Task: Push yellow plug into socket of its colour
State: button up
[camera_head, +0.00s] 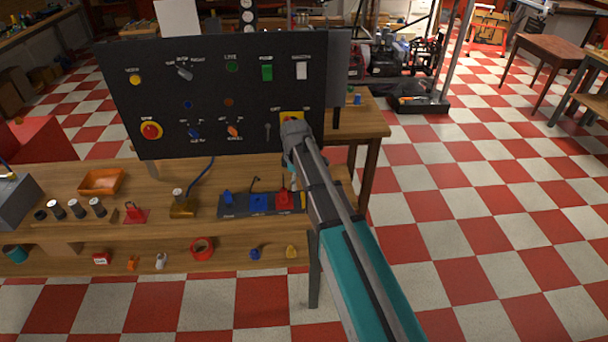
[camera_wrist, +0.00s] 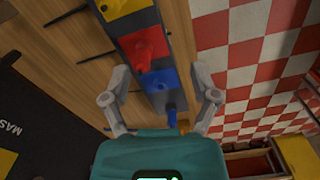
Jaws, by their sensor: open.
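In the head view a small yellow piece (camera_head: 291,251), which looks like the yellow plug, sits on the lower front ledge beside a small blue one (camera_head: 255,253). A dark socket strip (camera_head: 240,212) lies on the bench above it. Its yellow section (camera_head: 302,201) at the right end is partly hidden by my arm; in the wrist view the yellow section (camera_wrist: 120,7) is at the top, cut by the frame edge, with red and blue sections below. My gripper (camera_wrist: 160,72) is open and empty above the strip. In the head view my arm mostly hides it.
A black switch panel (camera_head: 215,95) stands upright behind the strip. An orange tray (camera_head: 102,182), dark cylinders, a red piece (camera_head: 135,213) and a brass-coloured block (camera_head: 184,206) stand left on the bench. A red tape roll (camera_head: 202,249) lies on the ledge. Checkered floor is open at right.

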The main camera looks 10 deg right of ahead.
jog(key=s+a+r+p, duration=0.3)
jog(key=s+a, duration=0.6)
jog(key=a, duration=0.2)
jog(key=shift+r, duration=0.3)
